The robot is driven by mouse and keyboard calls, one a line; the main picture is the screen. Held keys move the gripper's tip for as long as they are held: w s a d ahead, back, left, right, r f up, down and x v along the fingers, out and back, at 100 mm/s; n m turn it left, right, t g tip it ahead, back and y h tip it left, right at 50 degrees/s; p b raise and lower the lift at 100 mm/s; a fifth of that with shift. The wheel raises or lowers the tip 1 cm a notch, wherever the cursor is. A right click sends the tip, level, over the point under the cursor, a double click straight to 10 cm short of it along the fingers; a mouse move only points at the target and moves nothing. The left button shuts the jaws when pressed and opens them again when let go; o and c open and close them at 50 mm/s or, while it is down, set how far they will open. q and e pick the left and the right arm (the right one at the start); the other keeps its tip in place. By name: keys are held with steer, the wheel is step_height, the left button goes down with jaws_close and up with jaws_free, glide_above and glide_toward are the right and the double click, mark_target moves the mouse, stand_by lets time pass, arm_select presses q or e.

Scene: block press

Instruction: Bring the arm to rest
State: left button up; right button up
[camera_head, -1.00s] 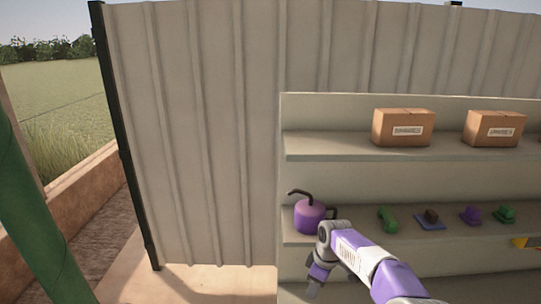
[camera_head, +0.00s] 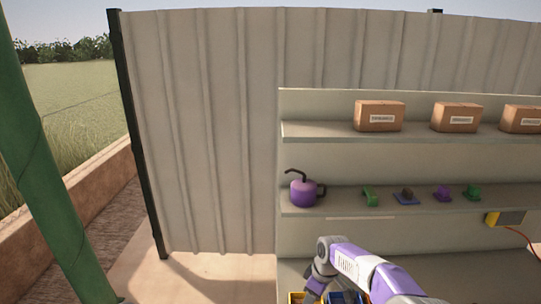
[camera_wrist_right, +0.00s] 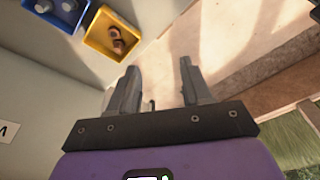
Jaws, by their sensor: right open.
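My right arm (camera_head: 375,272) comes in from the lower right in the head view, in front of the shelf. My right gripper (camera_wrist_right: 160,85) shows in the right wrist view with its two fingers apart and nothing between them. In the head view the gripper (camera_head: 316,284) points down beside the bins, and its fingertips are hard to make out. My left gripper is not in view.
The shelf (camera_head: 300,131) holds cardboard boxes (camera_head: 379,116), a purple can (camera_head: 304,190) and several small coloured pieces. A yellow bin (camera_wrist_right: 112,36) and a blue bin (camera_wrist_right: 60,12) stand below. A green post (camera_head: 45,170) is at left. Open floor (camera_head: 215,278) lies left of the shelf.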

step_height(320, 180, down, 7)
steer(key=m, duration=0.1)
steer(key=s+a+f+m+y, duration=0.25)
steer(key=s+f+m, duration=0.45)
steer(key=s+f, duration=0.8)
steer(key=s+f+m, duration=0.3)
steer(key=s+m, duration=0.2)
steer(key=s, duration=0.8)
arm_select(q)
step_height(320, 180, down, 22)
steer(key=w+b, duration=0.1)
steer(key=b, duration=2.1)
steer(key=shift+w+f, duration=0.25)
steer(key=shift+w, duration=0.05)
arm_select(e)
step_height(320, 180, down, 22)
steer(key=shift+a+f, duration=0.15)
steer(key=shift+a, duration=0.1)
